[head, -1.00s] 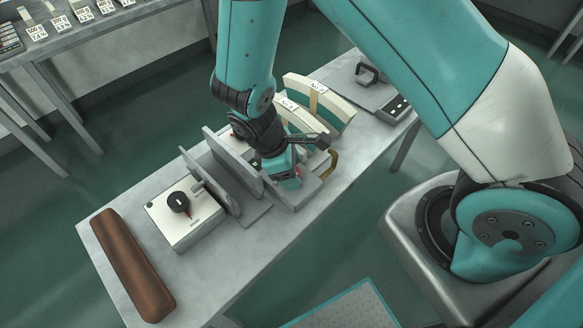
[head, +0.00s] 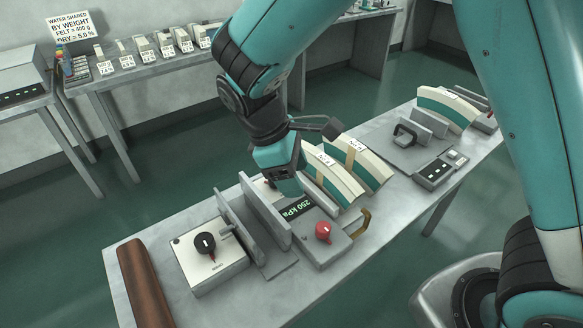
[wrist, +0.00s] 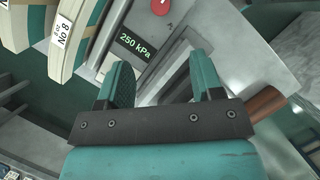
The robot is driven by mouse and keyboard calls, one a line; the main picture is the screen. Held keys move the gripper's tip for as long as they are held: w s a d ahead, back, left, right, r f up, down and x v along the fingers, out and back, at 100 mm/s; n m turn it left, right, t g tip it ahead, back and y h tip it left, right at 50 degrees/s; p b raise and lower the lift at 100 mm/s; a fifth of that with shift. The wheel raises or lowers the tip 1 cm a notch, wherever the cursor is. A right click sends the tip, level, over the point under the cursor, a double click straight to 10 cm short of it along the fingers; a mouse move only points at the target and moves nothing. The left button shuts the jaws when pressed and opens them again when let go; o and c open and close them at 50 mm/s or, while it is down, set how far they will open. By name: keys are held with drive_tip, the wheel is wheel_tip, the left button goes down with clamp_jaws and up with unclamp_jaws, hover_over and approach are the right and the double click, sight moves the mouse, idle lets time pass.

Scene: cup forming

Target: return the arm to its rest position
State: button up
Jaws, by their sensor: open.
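My gripper (wrist: 165,85) is open in the wrist view, with its two teal fingers apart and nothing between them. In the head view my gripper (head: 287,186) hangs above the bench, over the grey unit with the green 250 kPa display (head: 297,210). The display also shows in the wrist view (wrist: 133,42), beyond the fingers. My arm hides part of the unit.
Curved cream and teal blocks (head: 333,180) stand close right of my gripper. Upright grey plates (head: 264,212), a box with a black dial (head: 205,243) and a brown roll (head: 143,283) lie left. Another curved block (head: 447,107) stands farther right.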

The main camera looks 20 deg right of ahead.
drive_tip(key=shift+w+a+r, duration=0.1)
drive_tip(key=shift+a+r, duration=0.1)
drive_tip(key=shift+r, duration=0.35)
drive_tip(key=shift+r, duration=0.1)
drive_tip(key=s+d+r+m+t+y, duration=0.1)
drive_tip(key=s+r+m+t+y, duration=0.1)
drive_tip(key=s+r+m+y, duration=0.3)
drive_tip(key=s+r+y, duration=0.3)
drive_tip(key=s+r, duration=0.3)
drive_tip(key=s, duration=0.4)
drive_tip(key=shift+s+d+m, duration=0.2)
drive_tip(key=shift+d+m, duration=0.2)
